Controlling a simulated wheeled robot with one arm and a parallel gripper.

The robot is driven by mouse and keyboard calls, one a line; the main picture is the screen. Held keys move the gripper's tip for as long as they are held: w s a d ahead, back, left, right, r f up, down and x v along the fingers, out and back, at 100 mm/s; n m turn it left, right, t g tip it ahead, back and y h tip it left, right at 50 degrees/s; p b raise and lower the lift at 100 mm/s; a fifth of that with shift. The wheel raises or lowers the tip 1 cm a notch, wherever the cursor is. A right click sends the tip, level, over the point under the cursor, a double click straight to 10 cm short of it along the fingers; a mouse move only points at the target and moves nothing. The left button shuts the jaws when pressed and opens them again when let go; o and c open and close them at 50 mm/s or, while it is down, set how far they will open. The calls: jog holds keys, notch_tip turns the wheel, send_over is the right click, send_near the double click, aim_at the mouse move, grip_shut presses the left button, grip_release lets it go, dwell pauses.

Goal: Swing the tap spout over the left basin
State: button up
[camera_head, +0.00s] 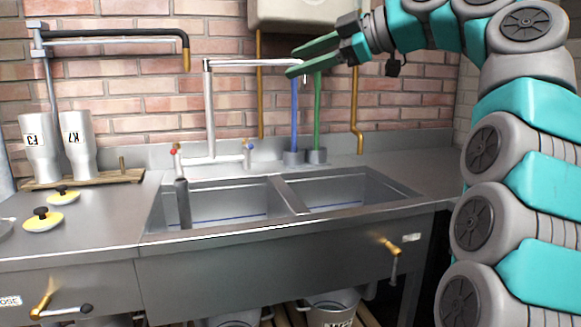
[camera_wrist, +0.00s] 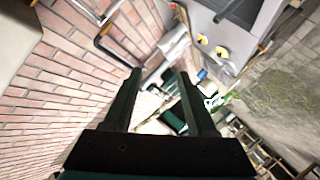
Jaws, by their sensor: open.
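The tap spout (camera_head: 255,62) is a pale metal tube at the top of an upright pipe. It points right, towards the side of the right basin (camera_head: 345,188), with its end at my gripper. The left basin (camera_head: 240,200) lies below and left of that end. My gripper (camera_head: 290,61) is open, its green fingers pointing left, one above and one below the spout end in the picture. I cannot tell whether they touch it. In the wrist view the open fingers (camera_wrist: 158,72) have no clear object between them.
Blue (camera_head: 294,115) and green (camera_head: 317,110) upright rods stand behind the right basin. A dark bent pipe (camera_head: 110,39) is at the upper left. Two metal cups (camera_head: 78,145) and yellow lids (camera_head: 44,219) stand on the left counter. A boxy tank (camera_head: 300,12) hangs above.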

jog(key=s+a+f+m+g+h, duration=0.1)
jog(key=f+m, duration=0.3)
jog(key=f, duration=0.4)
jog(key=s+a+f+m+g+h+b, duration=0.1)
jog(key=f+m, duration=0.3)
jog(key=f, duration=0.5)
jog(key=shift+s+a+h, duration=0.25)
jog(key=shift+s+h, duration=0.45)
jog(key=shift+s, duration=0.15)
